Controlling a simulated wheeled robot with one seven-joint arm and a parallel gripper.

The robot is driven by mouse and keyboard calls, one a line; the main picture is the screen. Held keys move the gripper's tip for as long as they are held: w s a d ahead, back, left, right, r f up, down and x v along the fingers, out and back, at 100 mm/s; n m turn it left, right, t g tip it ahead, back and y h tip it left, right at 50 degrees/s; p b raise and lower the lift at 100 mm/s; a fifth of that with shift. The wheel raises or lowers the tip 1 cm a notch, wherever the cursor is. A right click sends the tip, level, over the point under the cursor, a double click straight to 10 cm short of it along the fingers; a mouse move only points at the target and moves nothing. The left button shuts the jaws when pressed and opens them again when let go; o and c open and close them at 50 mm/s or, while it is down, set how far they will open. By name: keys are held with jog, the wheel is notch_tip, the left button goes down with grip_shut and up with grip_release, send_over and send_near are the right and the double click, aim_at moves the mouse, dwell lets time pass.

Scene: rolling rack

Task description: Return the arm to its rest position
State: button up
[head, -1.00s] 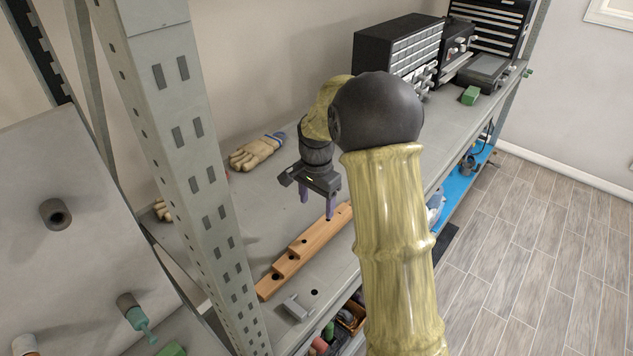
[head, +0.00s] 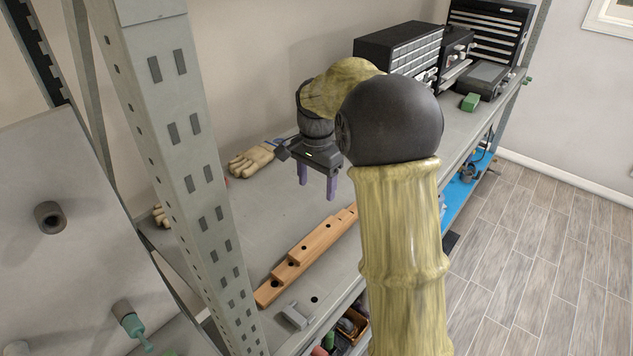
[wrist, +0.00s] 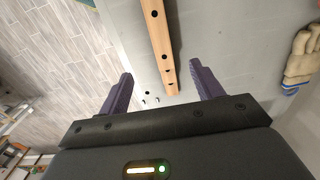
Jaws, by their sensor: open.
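My gripper (head: 317,188) is open and empty, with its two purple fingers apart above the grey shelf (head: 245,215). My yellow arm with its dark joint stands in the foreground and hides part of the shelf. A stepped wooden block with holes (head: 305,255) lies on the shelf below and in front of the gripper, not touching it. In the wrist view the fingers (wrist: 160,92) are spread with nothing between their tips, and the wooden block (wrist: 161,45) shows beyond them.
A grey perforated rack post (head: 185,180) stands at the left. Gloves (head: 250,160) lie at the shelf's back. A drawer cabinet (head: 398,55), a black tool chest (head: 490,40) and a green block (head: 470,102) stand farther right. A small grey bracket (head: 294,315) lies at the front edge. Open floor is right.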

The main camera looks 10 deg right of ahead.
dwell(0.3)
jog(key=s+f+n+t, duration=0.1)
jog(key=s+f+n, duration=0.3)
jog(key=s, duration=0.6)
jog(key=s+f+n+t, duration=0.1)
jog(key=s+f+n, duration=0.3)
jog(key=s, duration=0.7)
jog(key=n, duration=0.2)
jog(key=shift+n+t, duration=0.3)
jog(key=shift+n, duration=0.1)
jog(key=shift+a, duration=0.1)
dwell(0.7)
